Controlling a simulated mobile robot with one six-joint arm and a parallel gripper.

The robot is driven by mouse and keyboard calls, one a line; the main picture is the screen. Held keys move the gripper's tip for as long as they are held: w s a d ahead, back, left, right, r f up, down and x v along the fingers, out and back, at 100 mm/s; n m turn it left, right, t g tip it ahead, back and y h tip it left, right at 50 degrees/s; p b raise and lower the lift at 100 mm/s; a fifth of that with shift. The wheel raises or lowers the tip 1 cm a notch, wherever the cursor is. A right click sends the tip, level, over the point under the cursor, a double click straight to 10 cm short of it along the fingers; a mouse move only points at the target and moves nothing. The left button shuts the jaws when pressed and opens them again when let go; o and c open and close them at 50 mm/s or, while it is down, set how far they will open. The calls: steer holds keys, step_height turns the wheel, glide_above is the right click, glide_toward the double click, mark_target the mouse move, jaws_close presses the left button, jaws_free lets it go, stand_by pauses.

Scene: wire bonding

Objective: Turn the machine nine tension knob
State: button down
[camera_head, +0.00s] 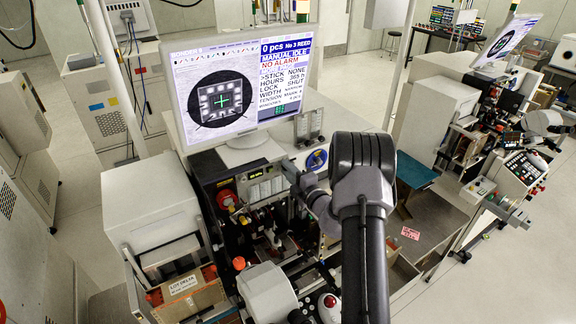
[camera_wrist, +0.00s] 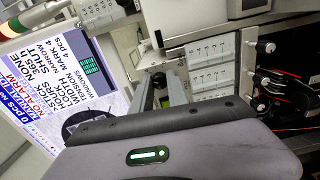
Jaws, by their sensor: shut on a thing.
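The wire bonding machine (camera_head: 205,178) in front of me has a dark front panel under its monitor.
The monitor (camera_head: 238,90) stands just above my gripper and reads manual idle, no alarm. White slider modules (camera_wrist: 210,65) sit beside the fingers in the wrist view. Another machine (camera_head: 440,115) stands at right.

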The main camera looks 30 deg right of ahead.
steer(key=shift+m+p, duration=0.55)
steer(key=shift+m, duration=0.45)
steer(key=c, duration=1.3)
jaws_free()
steer(key=s+a+b, duration=0.1)
steer(key=s+b, duration=0.1)
steer(key=s, duration=1.5)
steer(key=shift+s+b, duration=0.25)
steer(key=shift+b, duration=0.1)
